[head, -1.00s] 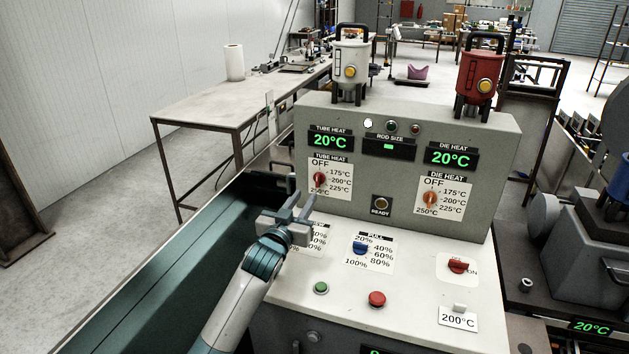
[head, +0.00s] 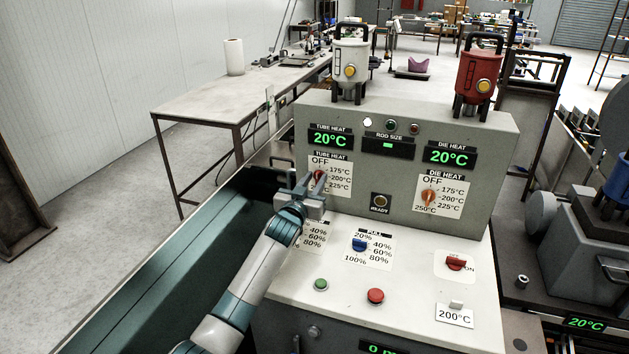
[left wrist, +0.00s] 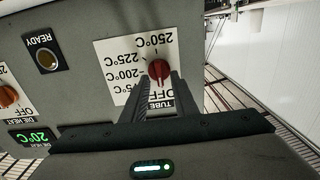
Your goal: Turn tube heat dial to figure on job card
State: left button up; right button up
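The red tube heat dial (head: 319,175) is on the upright panel, on a white scale with OFF and 175 to 250°C. Its knob stands about in line with OFF in the left wrist view (left wrist: 158,70). The tube heat display (head: 330,141) reads 20°C. The job card (head: 455,316) reads 200°C. My left gripper (head: 312,184) is at the dial, partly covering its scale. In the left wrist view its fingers (left wrist: 161,82) are apart, with the dial between or just beyond their tips; contact is unclear. My right gripper is out of view.
The orange die heat dial (head: 428,196) is right of the ready button (head: 381,201). Below on the sloping desk are a blue pull dial (head: 359,244), green (head: 321,285) and red (head: 375,295) buttons, and a red switch (head: 456,262).

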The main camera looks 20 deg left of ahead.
pick_arm(q)
jog(key=shift+c, duration=0.4)
grip_shut()
jog(key=shift+m, duration=0.4)
jog(key=m, duration=0.2)
jog(key=shift+d+m, duration=0.15)
jog(key=shift+m, duration=0.15)
jog(key=m, duration=0.4)
jog(key=shift+d+f+m, duration=0.15)
jog(key=shift+m, duration=0.15)
jog(key=m, duration=0.9)
jog(key=shift+d+f+m, duration=0.2)
jog(key=shift+f+m, duration=0.1)
jog(key=shift+f, duration=0.1)
